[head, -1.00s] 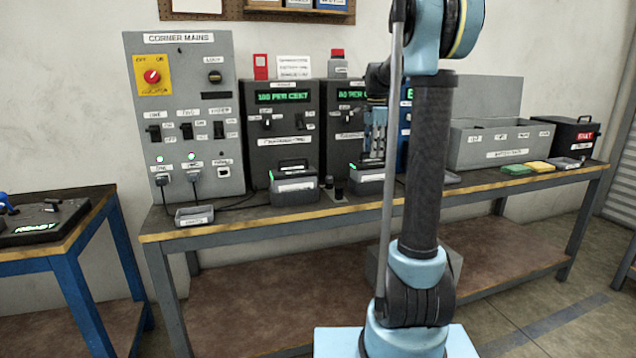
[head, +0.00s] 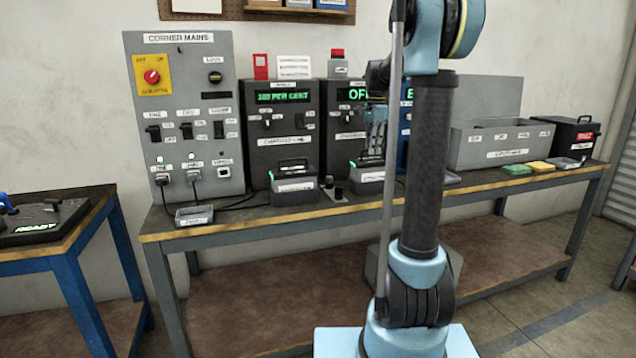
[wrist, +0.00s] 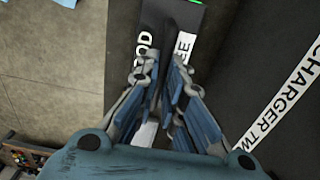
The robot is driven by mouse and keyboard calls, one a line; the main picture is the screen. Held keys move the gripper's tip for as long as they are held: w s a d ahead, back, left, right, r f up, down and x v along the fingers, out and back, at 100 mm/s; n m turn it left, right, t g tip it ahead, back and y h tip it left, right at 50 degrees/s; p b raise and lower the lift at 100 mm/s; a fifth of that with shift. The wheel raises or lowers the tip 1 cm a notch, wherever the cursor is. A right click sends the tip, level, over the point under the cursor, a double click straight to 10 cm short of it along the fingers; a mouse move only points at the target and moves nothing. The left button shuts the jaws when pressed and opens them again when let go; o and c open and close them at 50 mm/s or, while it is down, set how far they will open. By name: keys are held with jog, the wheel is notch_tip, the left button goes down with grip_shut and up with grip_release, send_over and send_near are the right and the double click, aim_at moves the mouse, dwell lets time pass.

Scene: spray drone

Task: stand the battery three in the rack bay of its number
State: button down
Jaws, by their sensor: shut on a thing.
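The battery three (head: 370,175) is a grey block in front of the second charger (head: 345,125), whose display reads "OF…", cut off by my arm. In the wrist view the battery (wrist: 185,14) shows part labels "OOD" and "EE" on top, beside a "CHARGER TW…" label. My gripper (head: 374,152) points down over it. In the wrist view the fingers of my gripper (wrist: 160,78) are shut on its dark handle, which they partly cover. The grey battery rack (head: 490,138) stands farther right on the bench, with several small labels; its bay interiors are hidden.
Another battery (head: 293,190) sits before the first charger (head: 282,115), which reads 100 per cent. My arm hides part of the bench.

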notch_tip(320, 180, up, 19)
dwell(3.1)
jog(key=shift+r, duration=0.15)
dwell(0.4)
